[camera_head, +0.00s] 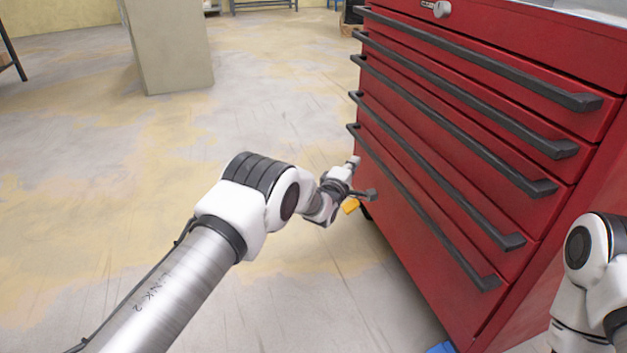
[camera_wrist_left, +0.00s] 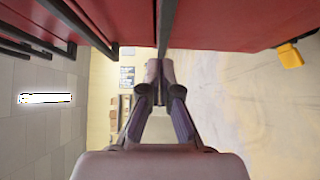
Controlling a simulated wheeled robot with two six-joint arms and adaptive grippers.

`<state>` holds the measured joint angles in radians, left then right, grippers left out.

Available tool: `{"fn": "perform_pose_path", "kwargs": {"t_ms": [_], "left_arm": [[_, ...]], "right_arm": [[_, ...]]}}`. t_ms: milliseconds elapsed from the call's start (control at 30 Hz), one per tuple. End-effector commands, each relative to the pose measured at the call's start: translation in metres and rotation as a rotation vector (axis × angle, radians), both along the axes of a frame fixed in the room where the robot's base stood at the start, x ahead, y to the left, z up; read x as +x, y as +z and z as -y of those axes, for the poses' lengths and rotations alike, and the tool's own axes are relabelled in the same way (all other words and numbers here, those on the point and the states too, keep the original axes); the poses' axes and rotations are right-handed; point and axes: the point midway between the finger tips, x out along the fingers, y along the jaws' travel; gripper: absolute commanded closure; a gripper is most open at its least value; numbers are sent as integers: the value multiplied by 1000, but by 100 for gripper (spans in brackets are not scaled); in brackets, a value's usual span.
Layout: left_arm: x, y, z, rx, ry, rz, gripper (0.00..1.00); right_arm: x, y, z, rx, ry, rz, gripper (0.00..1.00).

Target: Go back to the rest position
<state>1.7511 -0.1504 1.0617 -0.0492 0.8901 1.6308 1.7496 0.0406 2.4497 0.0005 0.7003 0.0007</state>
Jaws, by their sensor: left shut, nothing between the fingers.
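My left gripper (camera_head: 368,194) is at the end of my left arm, close to the lower left front of the red tool cabinet (camera_head: 402,213). In the left wrist view the left gripper's fingers (camera_wrist_left: 153,72) are together, with nothing between them. The red cabinet front and a dark drawer handle (camera_wrist_left: 166,25) run along the top of that view, near the fingertips; I cannot tell whether they touch. My right arm shows at the right edge of the head view, but its gripper is out of view.
The cabinet has several drawers with long black handles (camera_head: 480,86), all looking shut. A yellow piece (camera_head: 350,205) shows low by the cabinet's left corner, also in the wrist view (camera_wrist_left: 290,55). A grey pillar (camera_head: 170,45) stands behind. The floor at left is clear.

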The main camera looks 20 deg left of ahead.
Motion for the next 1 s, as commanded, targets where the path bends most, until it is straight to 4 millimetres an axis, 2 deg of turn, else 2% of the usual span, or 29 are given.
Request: {"fn": "perform_pose_path", "kwargs": {"t_ms": [33,300,400,567,633,700,767,867,900,967,1000], "left_arm": [[-13,8,-2,2,-1,-9,100],[-76,4,-15,1,1,-10,100],[-89,1,-18,1,2,-9,100],[-94,-1,-19,0,3,-8,100],[-94,-3,-29,-4,18,-14,100],[-108,-20,-44,-1,39,-68,100],[-131,-45,-59,4,62,-152,100],[-190,-98,-85,101,90,-357,100],[-219,-118,-94,171,87,-448,100],[-267,-145,-106,290,61,-585,100],[-300,-160,-112,372,30,-674,100]], "right_arm": [[0,18,0,0,1,-1,60],[0,50,0,0,2,0,60],[0,54,0,0,2,0,60],[0,54,0,0,2,0,60],[0,56,0,0,2,0,60],[0,57,0,0,2,0,60],[0,59,0,0,2,0,60],[0,61,0,0,2,0,60],[0,62,0,0,2,0,60],[0,63,0,0,2,0,60],[0,64,0,0,2,0,60]]}}
